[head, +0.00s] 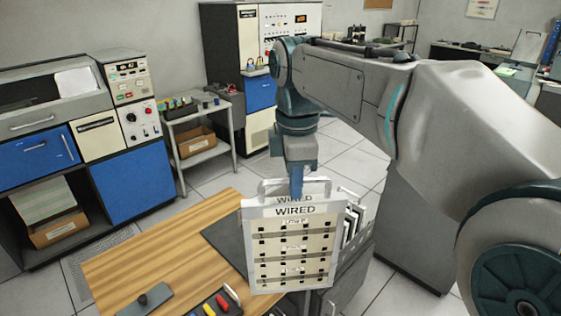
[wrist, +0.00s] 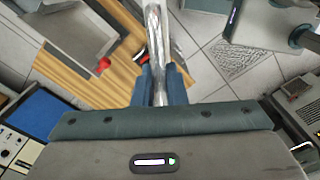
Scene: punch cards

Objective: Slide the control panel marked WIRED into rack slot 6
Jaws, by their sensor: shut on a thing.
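The control panel marked WIRED (head: 262,245) is a cream plate with rows of dark holes, a light frame and a top handle. It hangs upright, facing the head camera. My gripper (head: 297,188) is shut on its top; the fingers show in the wrist view (wrist: 159,88) on both sides of the panel's thin edge (wrist: 155,45). A grey rack (head: 357,250) stands behind and right of the panel, with several light upright plates in it. The panel hides part of the rack, so slot 6 and its marking cannot be made out. The panel appears apart from the rack.
A wooden table (head: 150,245) with a dark mat (head: 222,240) lies below and left of the panel. A grey block with a knob (head: 150,300) and a tray of coloured-handled tools (head: 215,305) sit at its front. Blue-fronted cabinets (head: 130,185) and a small cart (head: 205,155) stand behind.

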